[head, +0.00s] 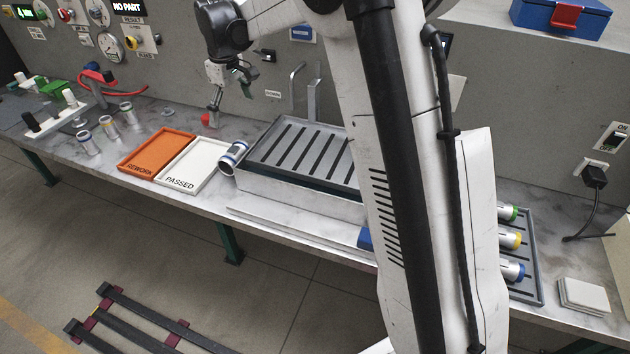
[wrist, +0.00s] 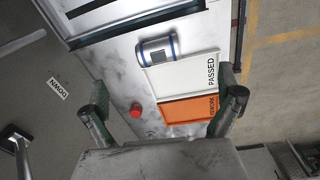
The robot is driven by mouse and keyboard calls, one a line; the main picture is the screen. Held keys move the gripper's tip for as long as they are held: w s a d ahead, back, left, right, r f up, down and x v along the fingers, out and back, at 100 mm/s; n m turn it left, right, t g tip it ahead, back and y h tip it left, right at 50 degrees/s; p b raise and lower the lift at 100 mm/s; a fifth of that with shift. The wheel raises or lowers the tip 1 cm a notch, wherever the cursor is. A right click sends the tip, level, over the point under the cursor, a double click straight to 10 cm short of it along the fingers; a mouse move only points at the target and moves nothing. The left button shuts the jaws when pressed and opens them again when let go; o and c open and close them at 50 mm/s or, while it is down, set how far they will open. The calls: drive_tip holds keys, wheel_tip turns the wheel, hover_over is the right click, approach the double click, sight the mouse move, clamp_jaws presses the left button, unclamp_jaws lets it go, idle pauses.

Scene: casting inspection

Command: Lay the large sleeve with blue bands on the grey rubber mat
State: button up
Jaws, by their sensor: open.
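The large sleeve with blue bands (head: 233,158) lies on its side on the bench, between the white PASSED tray and the grey slotted box. It also shows in the wrist view (wrist: 158,50), silver with a blue band at each end, close to the PASSED tray's edge. My gripper (head: 243,78) is open and empty, raised above the back of the bench. In the wrist view its fingers (wrist: 165,88) are spread wide, with the sleeve beyond them.
The PASSED tray (head: 186,178) and orange REWORK tray (head: 142,160) are empty. The slotted box (head: 290,187) stands right of the sleeve. A red knob (wrist: 135,110) is on the bench. Several smaller banded sleeves stand at left (head: 108,127) and lie at right (head: 510,240).

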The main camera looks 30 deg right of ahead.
drive_tip(key=s+d+r+m+t, duration=0.2)
drive_tip(key=s+r, duration=0.3)
drive_tip(key=s, duration=0.6)
drive_tip(key=s+d+r+m+t, duration=0.15)
drive_tip(key=s+r, duration=0.35)
drive_tip(key=s, duration=0.5)
drive_tip(key=s+d+f+m+t, duration=0.1)
drive_tip(key=s+f+m, duration=0.1)
drive_tip(key=s, duration=0.7)
drive_tip(key=s+d+f+m+t, duration=0.1)
drive_tip(key=s+f, duration=0.3)
drive_tip(key=s, duration=0.4)
drive_tip(key=shift+s+d+f+m+t, duration=0.15)
drive_tip(key=shift+s+d+m+t, duration=0.2)
drive_tip(key=shift+s+m, duration=0.1)
